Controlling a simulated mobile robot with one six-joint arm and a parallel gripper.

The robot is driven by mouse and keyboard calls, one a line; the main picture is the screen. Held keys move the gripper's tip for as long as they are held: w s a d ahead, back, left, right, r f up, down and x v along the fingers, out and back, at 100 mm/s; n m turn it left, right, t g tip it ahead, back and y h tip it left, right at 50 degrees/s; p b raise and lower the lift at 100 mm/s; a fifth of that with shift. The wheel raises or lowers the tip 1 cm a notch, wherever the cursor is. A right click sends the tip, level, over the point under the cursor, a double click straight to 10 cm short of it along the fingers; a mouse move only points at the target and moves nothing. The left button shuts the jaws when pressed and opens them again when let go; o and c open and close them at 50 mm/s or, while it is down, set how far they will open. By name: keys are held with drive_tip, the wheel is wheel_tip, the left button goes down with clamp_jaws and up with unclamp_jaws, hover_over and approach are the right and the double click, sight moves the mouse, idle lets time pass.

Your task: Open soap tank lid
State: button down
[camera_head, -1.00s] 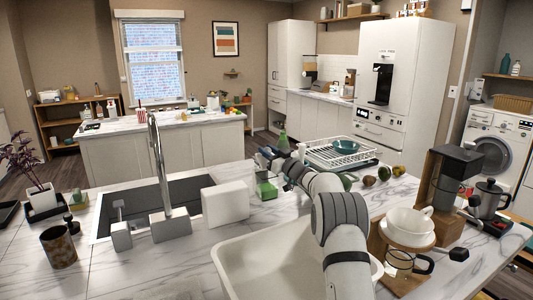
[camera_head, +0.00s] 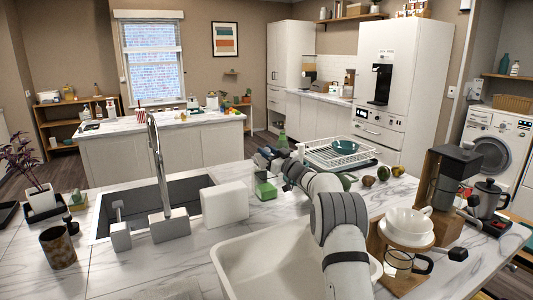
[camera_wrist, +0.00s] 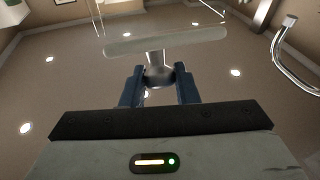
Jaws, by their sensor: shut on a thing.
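A small tank of green soap (camera_head: 265,188) stands on the counter just right of a white block, beyond the white basin. My gripper (camera_head: 263,158) is above it at the end of my outstretched arm, and small there. In the wrist view my gripper (camera_wrist: 160,88) has its two dark blue fingers closed around a grey rounded knob with a short stem. The stem joins a pale flat lid (camera_wrist: 165,40), seen nearly edge-on. I take this to be the soap tank lid. Whether it touches the tank is too small to tell.
The tall faucet (camera_head: 158,165) and dark sink (camera_head: 183,188) are at left, with the white block (camera_head: 226,204) beside them. A dish rack (camera_head: 340,155) is behind my arm. Avocados, a white cup (camera_head: 408,220) and a coffee stand are at right.

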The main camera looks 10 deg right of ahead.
drive_tip(key=shift+a, duration=0.1)
drive_tip(key=c, duration=1.5)
unclamp_jaws()
drive_tip(key=shift+s+r, duration=0.1)
drive_tip(key=shift+s, duration=0.05)
drive_tip(key=shift+o, duration=0.8)
drive_tip(key=shift+s+r, duration=0.1)
drive_tip(key=shift+o, duration=0.9)
drive_tip(key=shift+s+d+f, duration=0.25)
drive_tip(key=shift+s+d, duration=0.1)
drive_tip(key=shift+d, duration=0.05)
drive_tip(key=b+v, duration=0.1)
drive_tip(key=v, duration=0.5)
drive_tip(key=shift+s+b, duration=0.3)
